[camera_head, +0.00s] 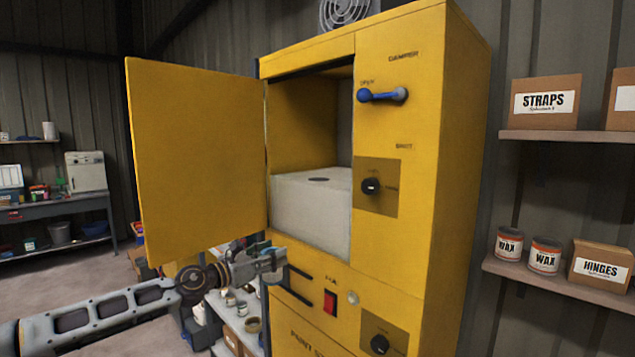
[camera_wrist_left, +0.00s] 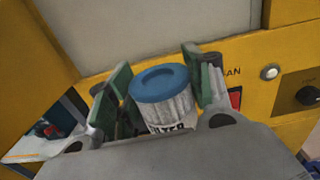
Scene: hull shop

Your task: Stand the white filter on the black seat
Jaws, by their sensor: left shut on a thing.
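The white filter (camera_wrist_left: 166,100) is a pleated cylinder with a blue cap and a printed label. It sits between the green-padded fingers of my left gripper (camera_wrist_left: 162,88), which is shut on it. In the head view my left gripper (camera_head: 270,262) is in front of the yellow cabinet, just below and left of its opening; I cannot clearly make out the filter there. The black seat (camera_head: 319,180) is a dark disc on top of the pale block inside the open cabinet, above and right of the gripper. My right gripper is not in view.
The yellow cabinet (camera_head: 462,160) has its door (camera_head: 195,160) swung open to the left. The pale block (camera_head: 308,212) fills the lower part of the opening, with free room above it. A blue handle (camera_head: 382,95) sticks out at the upper right.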

